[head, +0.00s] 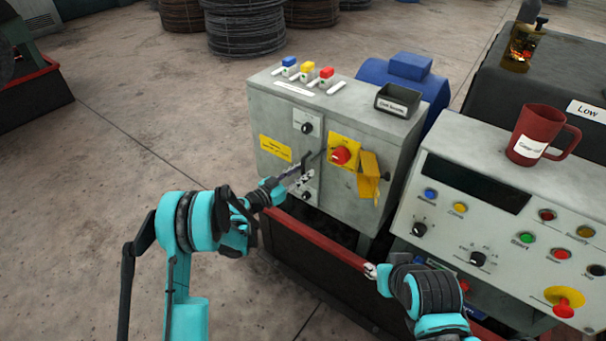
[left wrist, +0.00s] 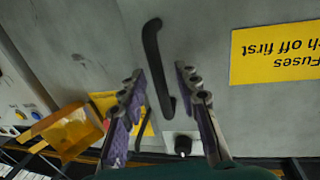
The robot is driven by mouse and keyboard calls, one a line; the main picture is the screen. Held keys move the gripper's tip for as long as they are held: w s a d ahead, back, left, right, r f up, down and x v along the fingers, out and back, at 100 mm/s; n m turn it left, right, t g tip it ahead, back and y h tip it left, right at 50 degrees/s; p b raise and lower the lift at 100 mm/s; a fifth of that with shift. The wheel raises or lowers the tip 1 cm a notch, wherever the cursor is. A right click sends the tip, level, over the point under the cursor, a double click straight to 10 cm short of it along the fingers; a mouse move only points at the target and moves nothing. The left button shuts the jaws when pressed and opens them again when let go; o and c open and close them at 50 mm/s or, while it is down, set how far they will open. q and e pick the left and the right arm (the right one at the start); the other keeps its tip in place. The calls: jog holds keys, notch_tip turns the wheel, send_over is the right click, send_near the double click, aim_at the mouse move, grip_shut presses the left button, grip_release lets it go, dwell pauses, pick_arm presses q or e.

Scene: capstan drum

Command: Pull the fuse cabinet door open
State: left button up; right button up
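The grey fuse cabinet (head: 335,130) stands in the middle of the head view, its door looking shut. The door's dark bar handle (left wrist: 153,55) runs lengthwise in the left wrist view. A yellow label (left wrist: 278,53) reading "Fuses" is on the door; it also shows in the head view (head: 275,148). My left gripper (head: 298,172) is at the door front. In the wrist view, its fingers (left wrist: 160,78) are open, one on each side of the handle, with visible gaps. Whether they touch it is unclear. My right gripper (head: 371,271) is low near the red rail, its opening too small to judge.
A red rail (head: 320,238) runs below the cabinet. A control desk with a red mug (head: 540,133) stands at right.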

pick_arm(q)
jog(key=shift+w+d, duration=0.2)
jog(key=shift+d, duration=0.05)
grip_shut()
